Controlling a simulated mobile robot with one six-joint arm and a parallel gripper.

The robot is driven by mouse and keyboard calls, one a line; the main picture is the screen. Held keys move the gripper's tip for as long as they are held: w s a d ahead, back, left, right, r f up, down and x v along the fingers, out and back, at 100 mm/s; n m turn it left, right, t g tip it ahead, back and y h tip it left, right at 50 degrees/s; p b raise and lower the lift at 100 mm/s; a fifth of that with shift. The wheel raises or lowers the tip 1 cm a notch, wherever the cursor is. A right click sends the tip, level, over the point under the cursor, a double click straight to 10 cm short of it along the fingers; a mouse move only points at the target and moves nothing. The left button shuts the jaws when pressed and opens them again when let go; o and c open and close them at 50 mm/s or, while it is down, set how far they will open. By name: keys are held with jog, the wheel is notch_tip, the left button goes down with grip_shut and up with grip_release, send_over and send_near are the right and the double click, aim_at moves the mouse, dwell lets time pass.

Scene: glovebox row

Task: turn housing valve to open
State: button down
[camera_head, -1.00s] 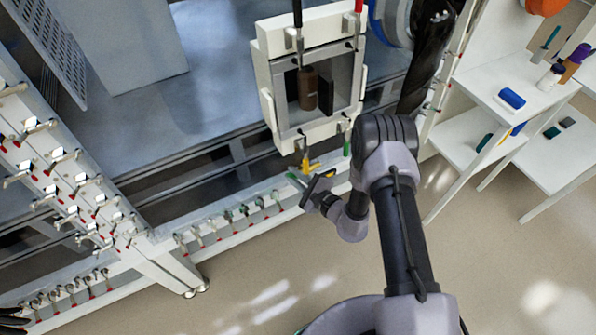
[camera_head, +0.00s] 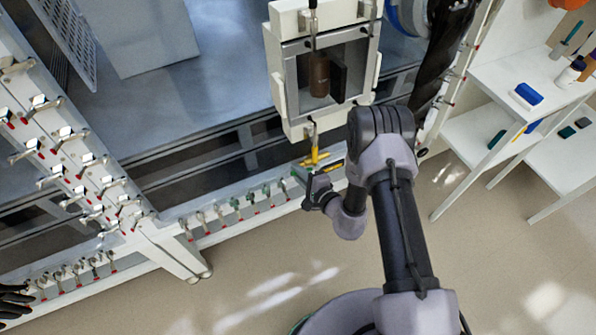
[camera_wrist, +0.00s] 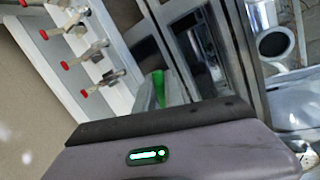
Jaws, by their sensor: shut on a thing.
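The housing valve (camera_head: 315,158) is a small yellow fitting with a lever, below the white framed housing (camera_head: 291,92) in the head view. My gripper (camera_head: 308,183) is at the valve, directly below its yellow part. It is shut on the valve's handle, but the contact is mostly hidden by the gripper and wrist. The wrist view shows the dark front edge of my gripper and a narrow green strip (camera_wrist: 158,88) beyond it. I cannot tell from that view what the strip belongs to, or the handle's exact angle.
A white rail (camera_head: 150,232) with several small red-tipped valves runs left of the gripper. A brown cylinder (camera_head: 319,75) stands inside the housing. White shelves (camera_head: 500,82) with small items stand at right. The floor (camera_head: 400,275) in front is clear.

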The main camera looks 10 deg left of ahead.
jog(key=c, duration=1.4)
grip_release()
jog(key=shift+c, duration=0.2)
jog(key=shift+d, duration=0.1)
